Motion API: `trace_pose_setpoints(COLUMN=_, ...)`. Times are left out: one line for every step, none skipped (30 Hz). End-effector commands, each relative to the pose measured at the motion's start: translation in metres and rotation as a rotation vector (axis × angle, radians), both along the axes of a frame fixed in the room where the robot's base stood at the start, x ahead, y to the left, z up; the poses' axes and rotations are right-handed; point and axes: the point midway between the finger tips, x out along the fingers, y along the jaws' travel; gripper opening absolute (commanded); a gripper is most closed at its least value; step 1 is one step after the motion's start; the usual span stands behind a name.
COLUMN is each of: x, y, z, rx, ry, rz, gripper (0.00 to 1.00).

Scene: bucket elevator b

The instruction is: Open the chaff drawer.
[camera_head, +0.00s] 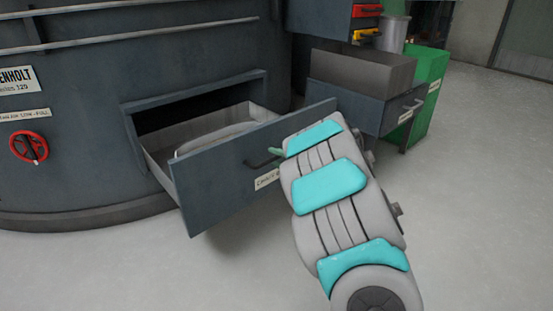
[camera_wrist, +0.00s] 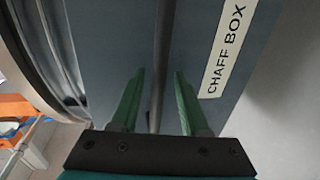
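The chaff drawer (camera_head: 225,180) is a dark blue-grey box front, pulled well out of the round machine, with its pale inner walls showing. Its front carries a dark bar handle (camera_head: 262,162) and a label, which reads CHAFF BOX (camera_wrist: 226,50) in the wrist view. My gripper (camera_wrist: 160,85) is at the handle. Its two green fingers stand apart, one on each side of the dark handle bar (camera_wrist: 163,50), with slim gaps beside the bar. In the head view my arm covers the right part of the drawer front and most of the fingers.
A second drawer (camera_head: 360,105) stands open at the right, beside a green bin (camera_head: 430,85) and a grey bucket (camera_head: 393,33). A red handwheel (camera_head: 28,147) is on the machine at the left. The floor (camera_head: 470,200) in front is clear.

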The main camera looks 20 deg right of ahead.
Motion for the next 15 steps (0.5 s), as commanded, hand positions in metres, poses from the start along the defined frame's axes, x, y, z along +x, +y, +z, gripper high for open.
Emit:
trace_pose_setpoints(x=0.0, y=0.0, z=0.0, rx=0.0, ry=0.0, rz=0.0, gripper=0.5)
trace_pose_setpoints(x=0.0, y=0.0, z=0.0, rx=0.0, ry=-0.001, rz=0.0, gripper=0.5)
trace_pose_setpoints(x=0.0, y=0.0, z=0.0, rx=0.0, ry=-0.001, rz=0.0, gripper=0.5)
trace_pose_setpoints(x=0.0, y=0.0, z=0.0, rx=0.0, ry=-0.001, rz=0.0, gripper=0.5)
trace_pose_setpoints(x=0.0, y=0.0, z=0.001, rx=0.0, ry=-0.001, rz=0.0, gripper=0.5)
trace_pose_setpoints(x=0.0, y=0.0, z=0.001, rx=0.0, ry=-0.001, rz=0.0, gripper=0.5)
trace_pose_setpoints(x=0.0, y=0.0, z=0.001, rx=0.0, ry=-0.001, rz=0.0, gripper=0.5)
trace_pose_setpoints(x=-0.001, y=0.0, z=0.001, rx=0.0, ry=-0.001, rz=0.0, gripper=0.5)
trace_pose_setpoints(x=-0.002, y=-0.001, z=0.001, rx=-0.001, ry=-0.001, rz=0.0, gripper=0.5)
trace_pose_setpoints(x=-0.004, y=-0.001, z=0.002, rx=-0.001, ry=-0.001, rz=0.0, gripper=0.5)
trace_pose_setpoints(x=-0.006, y=-0.002, z=0.003, rx=-0.001, ry=0.0, rz=0.0, gripper=0.5)
trace_pose_setpoints(x=-0.011, y=-0.004, z=0.003, rx=-0.002, ry=0.001, rz=-0.002, gripper=0.5)
trace_pose_setpoints(x=-0.015, y=-0.006, z=0.004, rx=-0.002, ry=0.001, rz=-0.002, gripper=0.5)
trace_pose_setpoints(x=-0.019, y=-0.007, z=0.005, rx=-0.003, ry=0.001, rz=-0.003, gripper=0.5)
trace_pose_setpoints(x=-0.025, y=-0.009, z=0.007, rx=-0.003, ry=0.001, rz=-0.003, gripper=0.5)
